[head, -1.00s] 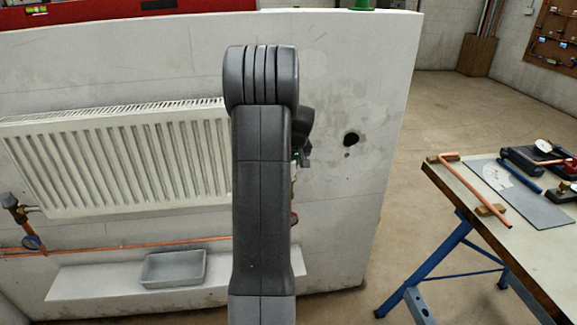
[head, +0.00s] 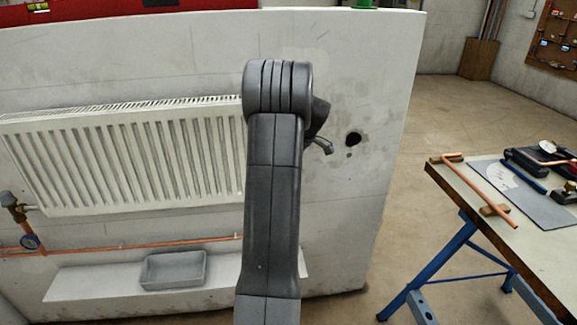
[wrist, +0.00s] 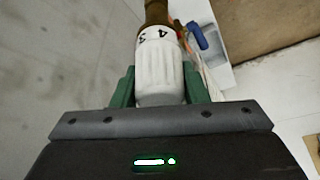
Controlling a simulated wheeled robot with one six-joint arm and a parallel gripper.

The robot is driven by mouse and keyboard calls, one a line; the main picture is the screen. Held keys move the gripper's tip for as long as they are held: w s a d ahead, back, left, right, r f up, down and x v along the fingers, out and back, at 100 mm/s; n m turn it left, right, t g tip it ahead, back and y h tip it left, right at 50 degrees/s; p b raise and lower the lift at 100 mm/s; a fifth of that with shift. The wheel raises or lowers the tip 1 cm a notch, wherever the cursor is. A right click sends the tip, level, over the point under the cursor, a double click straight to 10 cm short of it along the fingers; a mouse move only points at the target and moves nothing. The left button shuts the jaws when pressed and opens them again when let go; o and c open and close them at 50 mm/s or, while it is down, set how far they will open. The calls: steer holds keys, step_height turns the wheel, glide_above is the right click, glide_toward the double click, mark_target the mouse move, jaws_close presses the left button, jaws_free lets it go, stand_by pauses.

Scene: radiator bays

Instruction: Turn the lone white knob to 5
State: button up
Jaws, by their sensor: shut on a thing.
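In the wrist view a white ribbed knob (wrist: 159,72) sits between the green fingers of my gripper (wrist: 160,88), which is shut on it. Black figures show on the knob's upper band, a 4 and what looks like a 3 beside it. A brass-coloured fitting (wrist: 157,12) joins the knob's far end. In the head view my arm hides the knob, and the gripper's fingertips are not clear there. A grey-capped valve (head: 9,198) with a round blue gauge stands at the radiator's left end.
A white radiator (head: 130,160) hangs on the pale wall panel, with a copper pipe (head: 120,247) below it. A grey tray (head: 173,270) lies on the low ledge. A workbench (head: 470,205) with tools stands at the right. Floor between panel and bench is clear.

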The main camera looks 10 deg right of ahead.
steer(key=shift+n, duration=0.4)
steer(key=o, duration=1)
steer(key=v, duration=1.3)
steer(key=shift+w+d+r, duration=0.1)
steer(key=shift+d+r, duration=0.1)
steer(key=shift+r, duration=0.2)
steer(key=x, duration=1.3)
steer(key=shift+a+f, duration=0.2)
steer(key=shift+f, duration=0.2)
